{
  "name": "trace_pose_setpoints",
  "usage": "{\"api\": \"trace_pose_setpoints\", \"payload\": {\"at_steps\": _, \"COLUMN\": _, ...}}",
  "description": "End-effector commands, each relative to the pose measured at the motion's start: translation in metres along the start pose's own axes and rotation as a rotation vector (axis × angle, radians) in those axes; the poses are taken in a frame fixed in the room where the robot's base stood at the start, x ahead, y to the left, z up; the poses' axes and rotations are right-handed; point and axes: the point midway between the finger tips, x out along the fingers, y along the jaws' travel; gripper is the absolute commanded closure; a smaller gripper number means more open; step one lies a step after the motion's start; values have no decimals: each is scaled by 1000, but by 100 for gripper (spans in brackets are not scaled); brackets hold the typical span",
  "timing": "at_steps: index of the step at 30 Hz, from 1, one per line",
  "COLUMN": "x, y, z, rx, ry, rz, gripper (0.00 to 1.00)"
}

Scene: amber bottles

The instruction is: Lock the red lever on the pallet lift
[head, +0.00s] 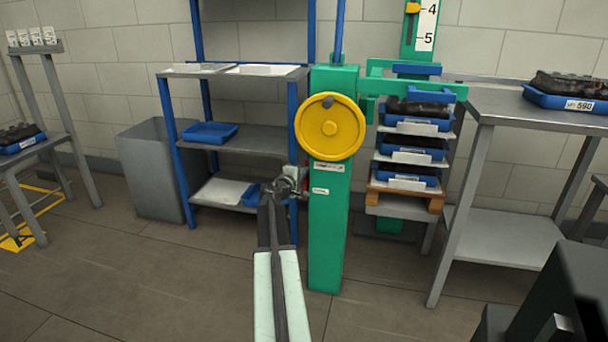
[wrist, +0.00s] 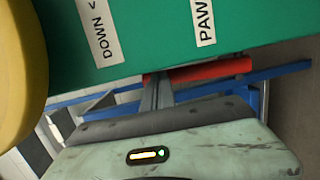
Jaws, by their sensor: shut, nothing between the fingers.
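The pallet lift is a green column (head: 328,235) with a yellow handwheel (head: 330,126) on its upper part. In the wrist view the green column (wrist: 150,40) runs across the top, with the wheel's yellow edge (wrist: 18,65) at the left. The red lever (wrist: 210,70) shows below the column's edge, under a label (wrist: 203,20) beginning "PAW". In the head view it is largely hidden by my gripper (head: 298,180), which is at the column's left side below the wheel. In the wrist view my gripper (wrist: 155,85) is shut and empty, its fingers close to the lever's left end; contact cannot be told.
A blue-framed shelf (head: 245,138) stands behind to the left, beside a grey bin (head: 152,170). Right of the column are stacked blue trays (head: 410,148) and a grey table (head: 520,112). Open floor (head: 150,290) lies at the front left.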

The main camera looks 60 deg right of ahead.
Motion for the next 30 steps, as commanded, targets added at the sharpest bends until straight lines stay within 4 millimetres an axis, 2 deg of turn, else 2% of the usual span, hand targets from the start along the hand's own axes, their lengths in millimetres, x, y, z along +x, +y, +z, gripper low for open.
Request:
{"api": "trace_pose_setpoints", "payload": {"at_steps": 9, "x": 5, "y": 2, "z": -15, "rx": -1, "ry": 19, "rz": 3, "gripper": 100}}
{"api": "trace_pose_setpoints", "payload": {"at_steps": 23, "x": 5, "y": 2, "z": -19, "rx": 0, "ry": 23, "rz": 3, "gripper": 100}}
{"api": "trace_pose_setpoints", "payload": {"at_steps": 26, "x": -2, "y": 5, "z": -18, "rx": 0, "ry": 23, "rz": 3, "gripper": 100}}
{"api": "trace_pose_setpoints", "payload": {"at_steps": 30, "x": -28, "y": 13, "z": -14, "rx": -1, "ry": 17, "rz": 4, "gripper": 100}}
